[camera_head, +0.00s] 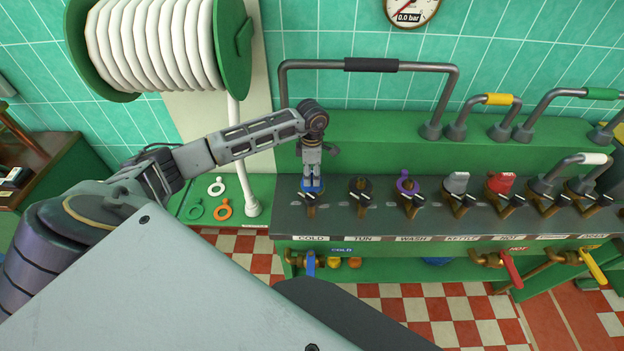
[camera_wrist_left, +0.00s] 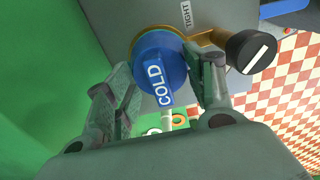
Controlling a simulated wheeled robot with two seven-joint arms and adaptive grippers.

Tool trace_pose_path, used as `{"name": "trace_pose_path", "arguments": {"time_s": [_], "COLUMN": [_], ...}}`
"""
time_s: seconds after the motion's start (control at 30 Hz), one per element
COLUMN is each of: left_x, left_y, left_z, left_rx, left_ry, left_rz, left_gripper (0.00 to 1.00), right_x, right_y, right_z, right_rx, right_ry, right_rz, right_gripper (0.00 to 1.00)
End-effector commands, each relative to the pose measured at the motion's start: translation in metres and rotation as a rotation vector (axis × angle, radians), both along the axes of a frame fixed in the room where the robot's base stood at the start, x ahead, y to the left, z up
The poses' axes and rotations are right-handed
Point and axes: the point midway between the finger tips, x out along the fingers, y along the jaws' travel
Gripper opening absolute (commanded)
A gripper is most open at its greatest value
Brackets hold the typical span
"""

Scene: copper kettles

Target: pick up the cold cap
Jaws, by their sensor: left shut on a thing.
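The cold cap (camera_head: 313,187) is blue and sits at the left end of the grey counter, above the COLD label. In the left wrist view the cap (camera_wrist_left: 158,62) shows its white COLD lettering, beside a brass arm with a black knob (camera_wrist_left: 250,51). My left gripper (camera_head: 312,180) reaches down over the cap from above. In the left wrist view its fingers (camera_wrist_left: 170,85) stand on either side of the cap and are shut on it. I cannot tell whether the cap is clear of its seat. My right gripper is not in view.
More caps stand in a row to the right: a dark one (camera_head: 361,186), a purple one (camera_head: 406,184), a grey one (camera_head: 457,182) and a red one (camera_head: 500,182). A grey pipe handle (camera_head: 455,90) arches behind. Coloured rings (camera_head: 223,208) lie on the green surface at left.

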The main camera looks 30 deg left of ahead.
Motion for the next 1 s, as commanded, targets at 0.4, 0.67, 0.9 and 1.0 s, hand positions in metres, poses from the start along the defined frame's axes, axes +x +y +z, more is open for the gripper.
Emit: {"name": "trace_pose_path", "arguments": {"time_s": [0.4,0.67,0.9,1.0], "left_x": [0.001,0.001,0.001,0.001], "left_y": [0.0,0.0,0.0,0.0], "left_z": [0.013,0.046,0.08,0.089], "left_rx": [0.0,0.0,0.0,0.001], "left_ry": [-0.004,-0.004,-0.004,-0.003], "left_rz": [0.0,0.001,0.0,0.001], "left_gripper": [0.3,0.3,0.3,0.3], "right_x": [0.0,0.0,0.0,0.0], "right_y": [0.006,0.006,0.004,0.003], "right_z": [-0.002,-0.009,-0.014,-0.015], "right_rx": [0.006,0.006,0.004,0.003], "right_ry": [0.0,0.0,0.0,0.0], "right_rz": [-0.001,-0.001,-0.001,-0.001], "right_gripper": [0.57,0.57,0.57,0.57]}}
